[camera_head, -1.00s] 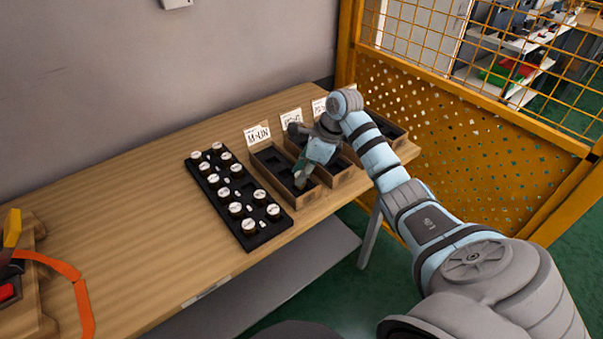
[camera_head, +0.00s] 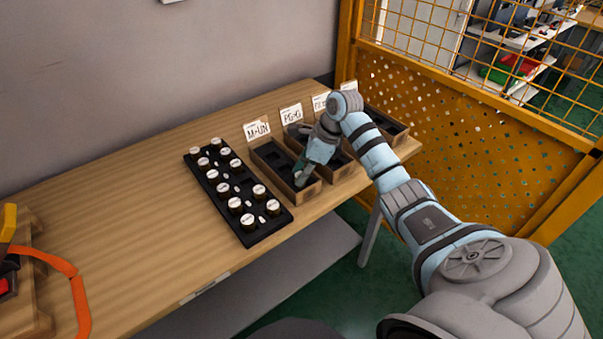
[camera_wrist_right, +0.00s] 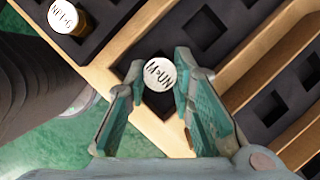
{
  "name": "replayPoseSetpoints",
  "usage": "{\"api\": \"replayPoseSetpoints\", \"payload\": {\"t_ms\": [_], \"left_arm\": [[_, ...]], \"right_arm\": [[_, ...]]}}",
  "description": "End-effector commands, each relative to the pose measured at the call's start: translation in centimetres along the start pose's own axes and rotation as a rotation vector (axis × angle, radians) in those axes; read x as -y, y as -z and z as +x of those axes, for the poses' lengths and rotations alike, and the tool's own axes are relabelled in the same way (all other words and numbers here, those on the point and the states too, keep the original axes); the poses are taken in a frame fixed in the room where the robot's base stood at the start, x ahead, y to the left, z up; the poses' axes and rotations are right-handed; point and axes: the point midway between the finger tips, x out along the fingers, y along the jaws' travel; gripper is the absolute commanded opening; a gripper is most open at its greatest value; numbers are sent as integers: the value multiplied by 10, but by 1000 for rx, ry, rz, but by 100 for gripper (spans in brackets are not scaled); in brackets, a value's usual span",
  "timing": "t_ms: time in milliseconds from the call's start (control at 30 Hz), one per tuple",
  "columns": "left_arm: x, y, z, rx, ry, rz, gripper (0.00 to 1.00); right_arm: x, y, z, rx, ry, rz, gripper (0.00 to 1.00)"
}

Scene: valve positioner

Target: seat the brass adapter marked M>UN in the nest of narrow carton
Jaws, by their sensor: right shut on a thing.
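My right gripper (camera_head: 303,174) is over the front end of the leftmost carton (camera_head: 312,190), which has the card M>UN (camera_head: 257,130) behind it. In the right wrist view the fingers (camera_wrist_right: 159,76) are shut on a brass adapter (camera_wrist_right: 159,73), whose white round top reads M>UN. The adapter is in front of a dark square nest (camera_wrist_right: 156,101) in the carton's black insert; I cannot tell whether it touches the nest. In the head view the gripper hides the adapter. My left gripper is not in view.
A black tray (camera_head: 236,203) with several white-topped adapters stands left of the carton. An NPT>G adapter (camera_wrist_right: 67,17) sits in it. More cartons with cards, one marked PG>G (camera_head: 291,114), stand to the right. The left tabletop (camera_head: 130,190) is mostly clear.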

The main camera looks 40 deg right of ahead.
Motion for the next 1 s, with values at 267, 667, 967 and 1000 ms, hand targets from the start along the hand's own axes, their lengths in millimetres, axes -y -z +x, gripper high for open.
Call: {"api": "replayPoseSetpoints", "payload": {"t_ms": [267, 667, 967, 1000], "left_arm": [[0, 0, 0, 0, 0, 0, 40], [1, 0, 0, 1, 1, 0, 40], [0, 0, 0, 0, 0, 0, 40], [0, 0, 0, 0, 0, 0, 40]], "right_arm": [[0, 0, 0, 0, 0, 0, 46], [1, 0, -34, -1, 5, -2, 46], [1, 0, -110, 0, 3, 0, 46], [1, -1, -114, 1, 2, 0, 46]]}}
